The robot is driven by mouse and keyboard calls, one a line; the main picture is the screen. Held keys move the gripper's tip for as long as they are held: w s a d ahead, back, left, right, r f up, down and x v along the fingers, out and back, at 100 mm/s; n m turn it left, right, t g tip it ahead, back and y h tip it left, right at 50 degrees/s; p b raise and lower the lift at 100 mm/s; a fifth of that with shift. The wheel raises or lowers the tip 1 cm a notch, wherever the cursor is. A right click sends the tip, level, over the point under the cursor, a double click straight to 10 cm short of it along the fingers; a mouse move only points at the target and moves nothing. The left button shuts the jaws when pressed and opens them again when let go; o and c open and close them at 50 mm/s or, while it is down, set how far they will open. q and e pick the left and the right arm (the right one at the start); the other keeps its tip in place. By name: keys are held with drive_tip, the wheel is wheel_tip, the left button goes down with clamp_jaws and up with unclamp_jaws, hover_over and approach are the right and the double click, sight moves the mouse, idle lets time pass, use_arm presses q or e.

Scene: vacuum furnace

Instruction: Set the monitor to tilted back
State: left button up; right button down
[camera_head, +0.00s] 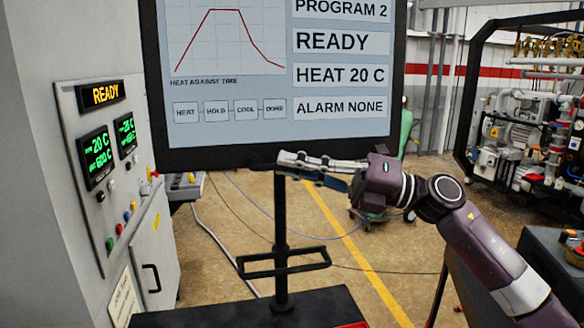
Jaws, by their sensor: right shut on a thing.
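The monitor (226,80) fills the upper middle of the head view. Its screen shows a heat curve, PROGRAM 2, READY, HEAT 20 C and ALARM NONE; its top is out of frame. It stands on a thin black post (281,225) with a rectangular bar frame partway down. My right gripper (285,162) reaches in from the right at the monitor's lower edge, near the top of the post. Its fingers are shut on the monitor's lower edge or a part just under it; the exact contact is hard to see. My left gripper is not in view.
A control panel (107,165) with green readouts and buttons is on the left, above a cabinet door with a black handle. Pump machinery (515,130) in a black frame stands at the right. Cables cross the floor behind the post.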

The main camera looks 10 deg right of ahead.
drive_tip(key=s+r, duration=0.3)
drive_tip(key=shift+r, duration=0.25)
drive_tip(key=shift+d, duration=0.1)
drive_tip(key=c, duration=2.3)
unclamp_jaws()
drive_tip(key=shift+o, duration=1.3)
drive_tip(key=shift+f, duration=0.1)
